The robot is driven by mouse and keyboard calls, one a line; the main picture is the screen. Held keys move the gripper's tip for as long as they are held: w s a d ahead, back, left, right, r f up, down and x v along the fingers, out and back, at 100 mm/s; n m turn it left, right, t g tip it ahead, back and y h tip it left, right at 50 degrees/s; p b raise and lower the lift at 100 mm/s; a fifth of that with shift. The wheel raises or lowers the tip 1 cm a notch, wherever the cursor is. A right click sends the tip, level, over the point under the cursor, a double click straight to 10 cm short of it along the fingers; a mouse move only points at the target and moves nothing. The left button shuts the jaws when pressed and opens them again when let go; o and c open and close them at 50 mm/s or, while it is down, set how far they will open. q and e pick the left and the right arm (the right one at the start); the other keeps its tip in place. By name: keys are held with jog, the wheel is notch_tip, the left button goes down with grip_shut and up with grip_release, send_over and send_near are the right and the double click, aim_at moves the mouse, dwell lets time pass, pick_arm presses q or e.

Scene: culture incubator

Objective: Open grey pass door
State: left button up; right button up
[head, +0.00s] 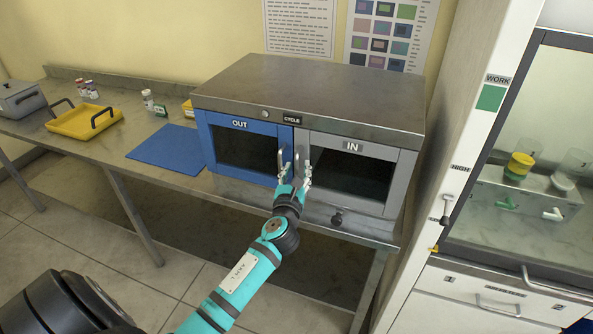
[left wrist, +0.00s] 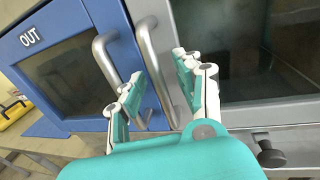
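The grey pass door (head: 352,147), marked IN, is the right-hand door of a metal cabinet and looks closed. It has a dark window and a vertical bar handle (left wrist: 157,70) near its left edge. My left gripper (head: 296,175) is at the handles, with its two fingers (left wrist: 158,85) apart. In the left wrist view the grey door's handle passes between the fingers; I cannot tell if either touches it. My right gripper is not in view.
The cabinet (head: 310,90) stands on a metal bench. A small black knob (head: 337,218) sits below the grey door. A blue mat (head: 165,148) and a yellow tray (head: 85,122) lie left. A white hood frame (head: 455,140) stands close on the right.

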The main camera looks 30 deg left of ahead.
pick_arm(q)
grip_shut()
jog(key=shift+s, duration=0.1)
dwell(0.6)
